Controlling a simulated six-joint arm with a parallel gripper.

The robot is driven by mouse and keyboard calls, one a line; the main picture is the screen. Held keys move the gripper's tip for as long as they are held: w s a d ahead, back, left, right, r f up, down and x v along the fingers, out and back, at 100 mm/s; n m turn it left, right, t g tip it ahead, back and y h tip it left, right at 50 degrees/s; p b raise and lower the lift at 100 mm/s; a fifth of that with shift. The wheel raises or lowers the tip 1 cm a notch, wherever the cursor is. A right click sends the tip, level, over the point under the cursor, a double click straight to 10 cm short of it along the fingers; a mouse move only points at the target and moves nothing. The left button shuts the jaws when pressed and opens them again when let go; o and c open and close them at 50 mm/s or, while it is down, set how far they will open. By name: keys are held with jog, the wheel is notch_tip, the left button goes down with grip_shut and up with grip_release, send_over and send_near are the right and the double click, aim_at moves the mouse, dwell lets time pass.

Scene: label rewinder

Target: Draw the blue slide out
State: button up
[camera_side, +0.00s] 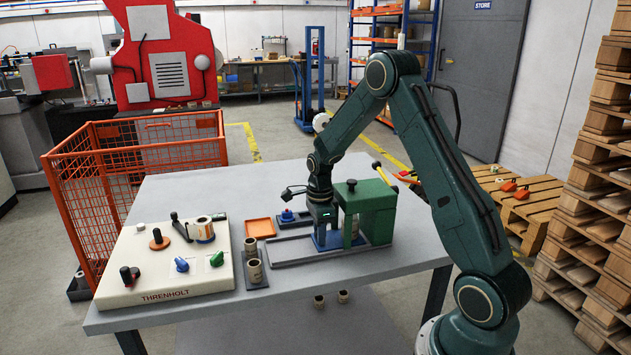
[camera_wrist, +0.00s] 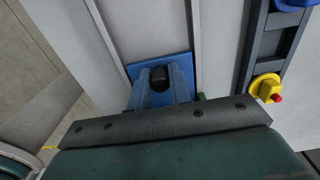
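The blue slide (camera_side: 332,241) lies low on a grey track at the front foot of the green press-like block (camera_side: 372,207). My gripper (camera_side: 321,228) points down over the slide, in front of the block. In the wrist view the slide's blue plate (camera_wrist: 179,67) shows with a dark rounded knob (camera_wrist: 159,74) on it. My gripper's two fingers (camera_wrist: 161,92) reach down around the knob, one on each side. The gripper body hides the near part of the slide. Whether the fingers press on the knob cannot be told.
The grey track (camera_side: 286,252) runs left from the block. An orange tray (camera_side: 260,229) and a dark holder with a blue knob (camera_side: 287,216) sit behind it. A cream control panel (camera_side: 165,265) and a dark tray with beige rolls (camera_side: 255,272) stand left. The table's front right is clear.

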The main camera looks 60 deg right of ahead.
jog(key=shift+w+a, duration=3.8)
jog(key=shift+w, duration=0.05)
jog(key=o, duration=0.7)
jog(key=shift+o, duration=0.2)
jog(key=shift+r, duration=0.1)
notch_tip(320, 180, up, 7)
